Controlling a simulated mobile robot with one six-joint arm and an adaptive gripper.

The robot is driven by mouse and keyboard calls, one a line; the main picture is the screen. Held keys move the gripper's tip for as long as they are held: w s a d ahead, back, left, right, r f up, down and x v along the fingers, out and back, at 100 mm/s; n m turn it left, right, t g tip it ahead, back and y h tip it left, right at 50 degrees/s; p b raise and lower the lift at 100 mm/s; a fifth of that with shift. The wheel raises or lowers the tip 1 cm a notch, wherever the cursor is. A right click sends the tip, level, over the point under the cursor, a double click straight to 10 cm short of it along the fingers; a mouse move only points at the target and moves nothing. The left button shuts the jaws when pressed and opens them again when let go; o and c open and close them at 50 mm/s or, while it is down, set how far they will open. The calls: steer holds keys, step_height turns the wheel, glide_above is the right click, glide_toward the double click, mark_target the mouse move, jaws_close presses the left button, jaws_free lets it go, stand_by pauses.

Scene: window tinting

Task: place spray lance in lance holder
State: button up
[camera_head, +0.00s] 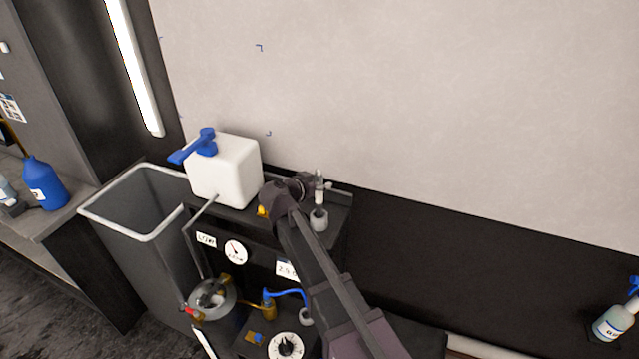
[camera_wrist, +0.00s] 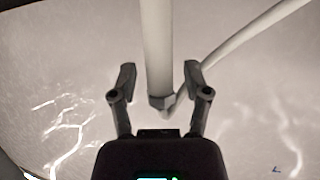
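The spray lance (camera_head: 319,190) stands upright as a short pale tube at the right end of the dark cart. Its lower end is at the grey, cup-shaped lance holder (camera_head: 319,219); I cannot tell how deep it sits. In the wrist view the lance (camera_wrist: 157,50) is a thick pale tube with a collar at its near end, and a thinner pale tube runs off to the upper right. My gripper (camera_wrist: 160,76) is open, one finger on each side of the lance, with gaps visible. In the head view my gripper (camera_head: 305,185) is beside the lance, partly hidden by my wrist.
A white tank (camera_head: 228,170) with a blue handle stands left of my gripper on the cart. A grey bin (camera_head: 150,255) is farther left. A gauge (camera_head: 235,252) and a blue-handled fitting (camera_head: 288,293) are on the cart's front. The dark ledge (camera_head: 450,250) to the right is largely clear.

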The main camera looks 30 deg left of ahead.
steer(key=shift+r, duration=0.1)
stand_by(0.3)
steer(key=shift+r, duration=0.15)
steer(key=p+v, duration=0.4)
steer(key=v, duration=0.8)
steer(key=shift+p, duration=0.4)
